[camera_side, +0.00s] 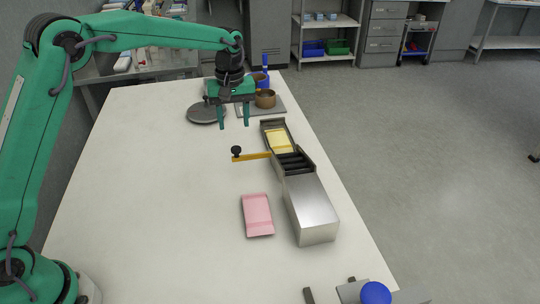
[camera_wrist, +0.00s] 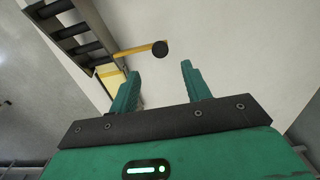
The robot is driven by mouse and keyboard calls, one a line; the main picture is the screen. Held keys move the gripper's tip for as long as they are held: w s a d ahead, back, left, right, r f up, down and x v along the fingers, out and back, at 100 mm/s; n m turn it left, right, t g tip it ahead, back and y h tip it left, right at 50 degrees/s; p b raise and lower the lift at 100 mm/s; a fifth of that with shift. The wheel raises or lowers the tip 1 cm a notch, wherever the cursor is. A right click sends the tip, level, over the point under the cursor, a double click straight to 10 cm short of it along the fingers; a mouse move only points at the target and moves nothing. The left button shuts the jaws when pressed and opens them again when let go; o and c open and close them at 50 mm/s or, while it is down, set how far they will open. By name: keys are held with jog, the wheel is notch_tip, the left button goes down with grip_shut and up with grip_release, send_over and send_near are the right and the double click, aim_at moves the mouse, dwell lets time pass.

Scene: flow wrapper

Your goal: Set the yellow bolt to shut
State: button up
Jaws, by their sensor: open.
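The yellow bolt (camera_side: 252,156) sticks out from the left side of the wrapper (camera_side: 310,208) and ends in a round black knob (camera_side: 236,151). In the wrist view the yellow bolt (camera_wrist: 132,50) and its black knob (camera_wrist: 160,48) lie beyond my fingertips. My gripper (camera_side: 234,126) is open and empty, fingers pointing down. It is above the table, farther back than the knob and apart from it. In the wrist view its two green fingers (camera_wrist: 160,68) are spread.
Yellow pieces (camera_side: 279,141) lie in the wrapper's infeed beside dark rollers (camera_side: 293,163). A pink tray-like block (camera_side: 257,215) lies left of the metal housing. The table's left half is clear.

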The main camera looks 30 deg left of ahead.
aim_at(236, 148)
jog(key=shift+f, duration=3.9)
grip_shut()
